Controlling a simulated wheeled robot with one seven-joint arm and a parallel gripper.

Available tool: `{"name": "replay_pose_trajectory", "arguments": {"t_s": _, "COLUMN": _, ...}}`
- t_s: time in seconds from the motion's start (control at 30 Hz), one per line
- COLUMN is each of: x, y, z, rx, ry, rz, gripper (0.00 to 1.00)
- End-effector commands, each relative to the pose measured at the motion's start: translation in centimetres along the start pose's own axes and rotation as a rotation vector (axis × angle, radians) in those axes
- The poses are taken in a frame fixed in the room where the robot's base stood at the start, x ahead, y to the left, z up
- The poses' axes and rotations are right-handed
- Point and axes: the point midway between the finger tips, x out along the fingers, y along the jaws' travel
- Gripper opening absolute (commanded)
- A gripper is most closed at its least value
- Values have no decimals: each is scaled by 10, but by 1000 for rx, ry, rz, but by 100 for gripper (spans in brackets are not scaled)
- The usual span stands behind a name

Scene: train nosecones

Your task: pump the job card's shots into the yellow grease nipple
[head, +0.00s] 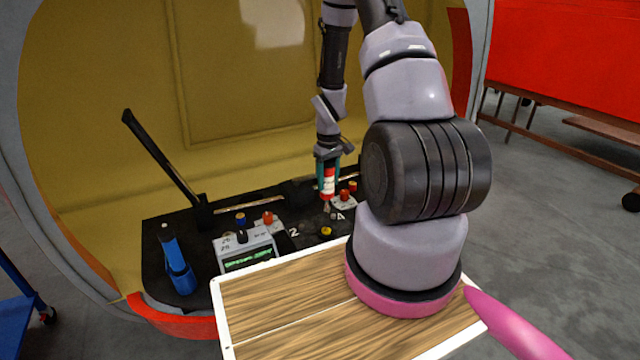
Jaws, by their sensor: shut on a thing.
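My gripper (328,162), with teal fingers, is shut on a red-and-white cylinder (328,184). The cylinder is upright above the right part of the black deck (158,235) inside the nosecone. A small yellow fitting (326,231) sits low on the deck in front of it, apart from the cylinder. Another small yellow-topped piece (353,186) stands to the right, behind a red knob (344,195). I cannot tell which yellow piece is the nipple. The cylinder's lower end is too small to make out. No job card is clearly readable.
A grey box with a green display (248,260) and blue and red knobs stands at the deck's middle. A wood-topped board (290,300) is in front. My arm hides the deck's right end.

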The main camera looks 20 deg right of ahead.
Motion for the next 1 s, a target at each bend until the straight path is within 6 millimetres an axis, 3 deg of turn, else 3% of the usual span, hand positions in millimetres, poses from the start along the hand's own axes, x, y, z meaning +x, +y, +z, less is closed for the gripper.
{"name": "replay_pose_trajectory", "arguments": {"t_s": 0.1, "x": 6, "y": 7, "z": 6, "rx": -18, "ry": 3, "rz": -1, "gripper": 0}}
{"name": "replay_pose_trajectory", "arguments": {"t_s": 0.57, "x": 11, "y": 7, "z": 7, "rx": -19, "ry": 2, "rz": -2, "gripper": 0}}
{"name": "replay_pose_trajectory", "arguments": {"t_s": 1.0, "x": 44, "y": 6, "z": 7, "rx": -20, "ry": 1, "rz": -2, "gripper": 0}}
